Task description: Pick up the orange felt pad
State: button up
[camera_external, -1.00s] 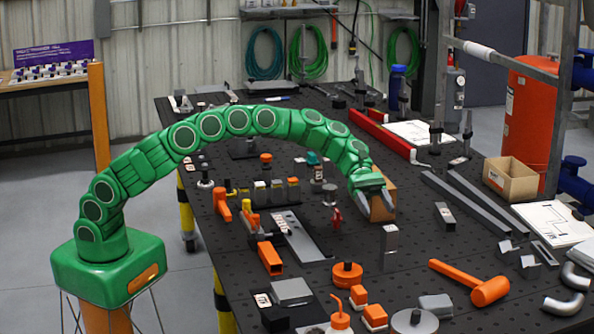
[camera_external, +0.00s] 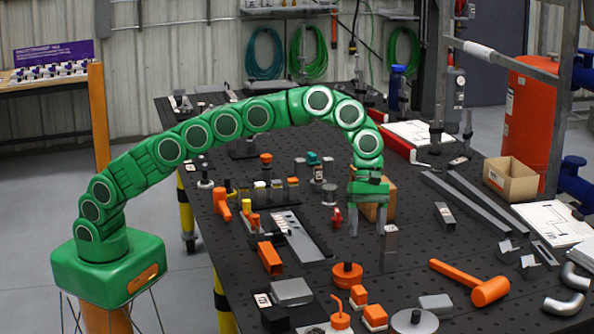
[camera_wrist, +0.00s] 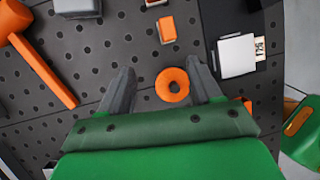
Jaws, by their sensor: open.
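A round orange pad-like piece (camera_external: 347,275) lies on the dark perforated table. In the wrist view it shows as an orange ring (camera_wrist: 172,84) with a dark centre, between my finger outlines. I cannot tell surely that it is felt. My gripper (camera_external: 367,232) points down, open and empty, above the table and behind this piece. The wrist view shows both grey fingers of my gripper (camera_wrist: 160,70) spread apart. Two orange blocks, one (camera_external: 358,296) nearer the ring and one (camera_external: 374,317) farther, lie in front of it; the nearer also shows in the wrist view (camera_wrist: 166,29).
An orange mallet (camera_external: 472,283) lies to the right. A grey box (camera_external: 290,291) and a slotted plate (camera_external: 300,237) lie to the left.

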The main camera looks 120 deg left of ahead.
jog(key=w+d+r+g+y, duration=0.1)
jog(key=d+r+y, duration=0.15)
jog(key=d, duration=0.45)
send_over(359, 289)
jog(key=shift+n+y, duration=0.3)
jog(key=shift+y, duration=0.15)
jog(key=shift+s+a+f, duration=0.1)
jog(key=shift+s+f, duration=0.05)
jog(key=shift+f, duration=2.2)
jog(key=shift+s+a+f, duration=0.1)
jog(key=shift+s+f, duration=0.05)
jog(key=shift+f, duration=2.15)
jog(key=shift+w+d+f, duration=0.1)
jog(key=shift+w+f, duration=0.1)
jog(key=shift+f, duration=1.75)
jog(key=shift+w+d+f, duration=0.1)
jog(key=shift+w+f, duration=0.05)
jog(key=shift+f, duration=1.75)
jog(key=shift+c, duration=0.5)
jog(key=c, duration=1)
jog(key=shift+r, duration=0.15)
